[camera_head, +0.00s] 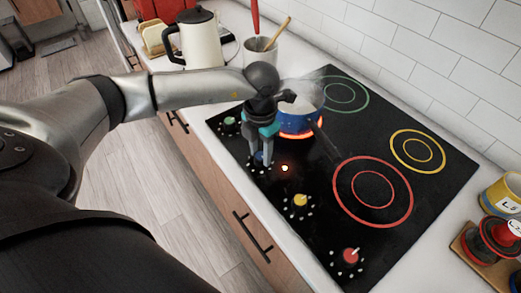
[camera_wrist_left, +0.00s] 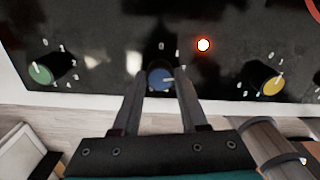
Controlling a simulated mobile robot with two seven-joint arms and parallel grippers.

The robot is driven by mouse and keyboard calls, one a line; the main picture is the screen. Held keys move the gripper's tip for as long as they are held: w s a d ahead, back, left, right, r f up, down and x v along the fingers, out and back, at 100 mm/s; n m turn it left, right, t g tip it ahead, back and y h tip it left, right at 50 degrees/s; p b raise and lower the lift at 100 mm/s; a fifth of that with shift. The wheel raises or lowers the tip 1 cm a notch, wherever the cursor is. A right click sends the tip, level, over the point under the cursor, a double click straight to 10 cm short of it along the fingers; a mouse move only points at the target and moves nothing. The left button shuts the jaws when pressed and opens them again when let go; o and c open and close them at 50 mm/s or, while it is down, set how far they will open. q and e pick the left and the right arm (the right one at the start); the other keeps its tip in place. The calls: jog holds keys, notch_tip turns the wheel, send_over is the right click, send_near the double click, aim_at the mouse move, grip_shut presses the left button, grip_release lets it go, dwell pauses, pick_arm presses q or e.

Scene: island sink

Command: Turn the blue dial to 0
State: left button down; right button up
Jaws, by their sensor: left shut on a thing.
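The blue dial (camera_wrist_left: 160,78) sits between the two fingers of my left gripper (camera_wrist_left: 158,86) in the left wrist view, and the fingers are shut on it. A pale mark on its face points to the right in that view, with a 0 printed above the dial. In the head view my left gripper (camera_head: 261,157) reaches down to the dial at the cooktop's near edge. A lit indicator (camera_head: 284,168) glows beside it. My right gripper is not in view.
A steaming blue pot (camera_head: 298,120) stands on a glowing burner of the black cooktop (camera_head: 320,185), close behind my gripper. Green (camera_head: 229,121), yellow (camera_head: 300,200) and red (camera_head: 350,255) dials line the near edge. A kettle (camera_head: 200,40) and a utensil cup (camera_head: 259,53) stand at the back left.

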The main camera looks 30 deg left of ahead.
aim_at(260, 155)
pick_arm(q)
jog(key=n+p, duration=0.1)
jog(key=n, duration=0.3)
jog(key=shift+n, duration=0.3)
jog(key=n+p, duration=0.1)
jog(key=n, duration=0.2)
jog(key=shift+r+n, duration=0.1)
jog(key=shift+n, duration=0.3)
jog(key=n+p, duration=0.2)
jog(key=n, duration=0.2)
jog(key=shift+n+p, duration=0.7)
jog(key=shift+n, duration=1.4)
jog(key=shift+c, duration=2.2)
grip_release()
notch_tip(260, 155, up, 15)
